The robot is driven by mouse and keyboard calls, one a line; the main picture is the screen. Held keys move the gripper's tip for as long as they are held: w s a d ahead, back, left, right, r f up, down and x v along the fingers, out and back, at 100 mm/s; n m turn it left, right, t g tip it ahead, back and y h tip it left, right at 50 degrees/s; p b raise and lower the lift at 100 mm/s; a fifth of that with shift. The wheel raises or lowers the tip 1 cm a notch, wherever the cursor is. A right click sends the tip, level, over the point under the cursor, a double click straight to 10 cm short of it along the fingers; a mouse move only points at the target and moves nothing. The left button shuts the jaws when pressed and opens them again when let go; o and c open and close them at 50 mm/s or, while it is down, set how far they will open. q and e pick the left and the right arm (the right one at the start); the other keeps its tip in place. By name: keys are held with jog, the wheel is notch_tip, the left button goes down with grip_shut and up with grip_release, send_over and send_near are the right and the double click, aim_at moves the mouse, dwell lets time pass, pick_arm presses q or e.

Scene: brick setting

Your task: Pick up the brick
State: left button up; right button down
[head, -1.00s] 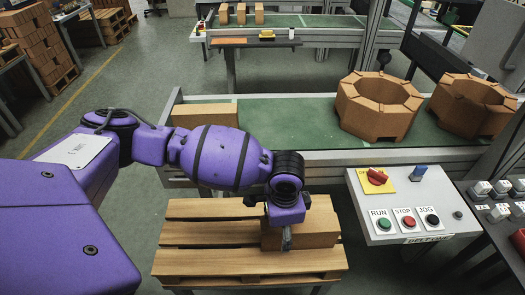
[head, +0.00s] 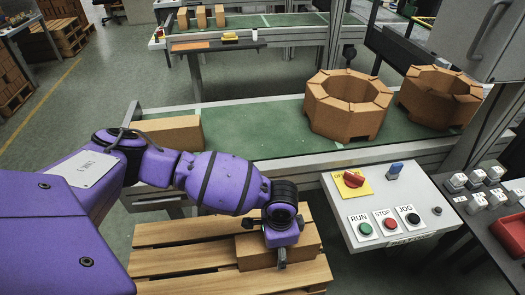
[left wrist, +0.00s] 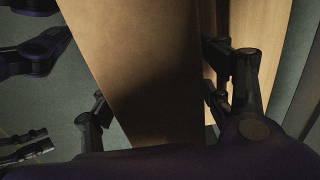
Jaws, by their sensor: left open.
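A tan brick (head: 250,252) lies on the wooden pallet (head: 165,262), partly hidden by my left gripper (head: 281,255). The gripper points down at the brick's right part in the head view. In the left wrist view the brick (left wrist: 150,50) fills the middle as a broad tan face, with a dark shadow on it. The fingers of my left gripper (left wrist: 160,108) are open, one on each side of the brick. I cannot tell whether they touch it. My right gripper is not in view.
Another tan brick (head: 167,134) lies on the green conveyor (head: 250,140) behind the arm. Two octagonal brick rings (head: 345,118) stand farther right on it. A control box (head: 385,208) with buttons stands right of the pallet, close to the gripper.

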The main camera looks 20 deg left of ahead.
pick_arm(q)
jog(key=shift+w+f, duration=0.1)
jog(key=shift+f, duration=0.3)
jog(key=shift+c, duration=0.4)
grip_shut()
jog(key=shift+w+r, duration=0.1)
